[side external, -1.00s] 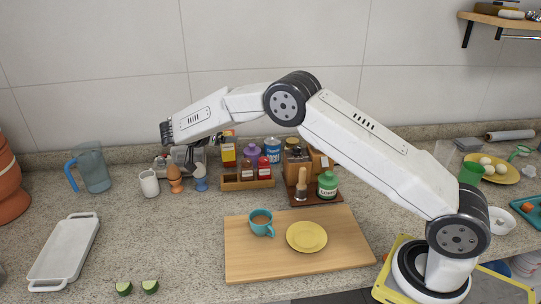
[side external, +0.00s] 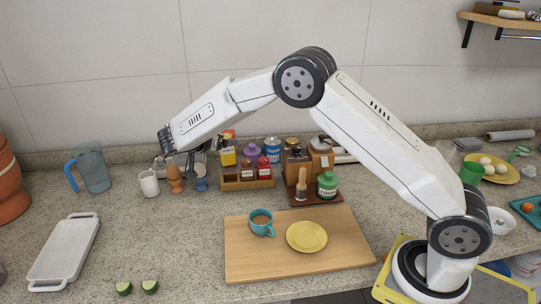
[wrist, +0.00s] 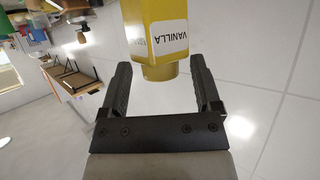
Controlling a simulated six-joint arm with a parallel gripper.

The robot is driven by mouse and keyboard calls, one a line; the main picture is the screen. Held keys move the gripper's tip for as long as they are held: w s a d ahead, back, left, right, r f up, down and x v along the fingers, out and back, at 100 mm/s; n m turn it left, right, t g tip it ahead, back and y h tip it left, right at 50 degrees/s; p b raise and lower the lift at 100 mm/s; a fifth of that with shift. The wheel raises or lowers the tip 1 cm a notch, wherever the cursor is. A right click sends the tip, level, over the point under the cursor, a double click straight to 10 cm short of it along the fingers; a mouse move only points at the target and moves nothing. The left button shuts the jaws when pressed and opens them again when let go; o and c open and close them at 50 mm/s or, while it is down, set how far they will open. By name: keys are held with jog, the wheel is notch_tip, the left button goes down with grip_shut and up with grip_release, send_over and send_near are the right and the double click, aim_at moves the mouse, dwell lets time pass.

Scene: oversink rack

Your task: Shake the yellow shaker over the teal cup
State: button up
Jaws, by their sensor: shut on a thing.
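The yellow shaker (wrist: 154,35), with a white VANILLA label, is between the two dark fingers of my gripper (wrist: 160,85) in the wrist view. The gripper is shut on it. The label reads upside down in that view. In the side view, the end of my arm (side external: 167,140) is at the back left of the counter; the fingers and held shaker cannot be clearly made out there. The teal cup (side external: 262,230) stands upright on the wooden board, holding something brown. My gripper is well to the left of and behind the cup.
The wooden board (side external: 245,262) also bears a yellow plate (side external: 306,237). Behind it are a rack (side external: 245,184) of jars and a green-lidded jar (side external: 327,186). A white cup (side external: 149,184), blue jug (side external: 92,170) and white tray (side external: 65,252) are left.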

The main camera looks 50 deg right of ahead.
jog(key=s+a+n+t+y, duration=0.1)
jog(key=s+a+n+t, duration=0.1)
jog(key=s, duration=0.8)
jog(key=s+a+r+n+t, duration=0.1)
jog(key=s+a+n+t, duration=0.1)
jog(key=s, duration=0.9)
jog(key=shift+s+a+r+n+t+y, duration=0.2)
jog(key=shift+s+a+n+t+y, duration=0.1)
jog(key=shift+a+t+y, duration=0.15)
jog(key=shift+s+f, duration=0.15)
jog(key=shift+s, duration=0.5)
jog(key=shift+w+f, duration=0.1)
jog(key=n+g+h, duration=0.5)
jog(key=n+h, duration=0.1)
jog(key=n, duration=0.6)
send_over(264, 228)
jog(key=w, duration=0.1)
notch_tip(264, 228, down, 9)
jog(key=shift+w+d+f+n+t+h, duration=0.15)
jog(key=shift+n+h, duration=0.45)
jog(key=shift+n, duration=0.55)
jog(key=shift+w+d+f+n+t+h, duration=0.1)
jog(key=shift+n+h, duration=0.45)
jog(key=shift+n, duration=0.6)
jog(key=shift+r, duration=0.15)
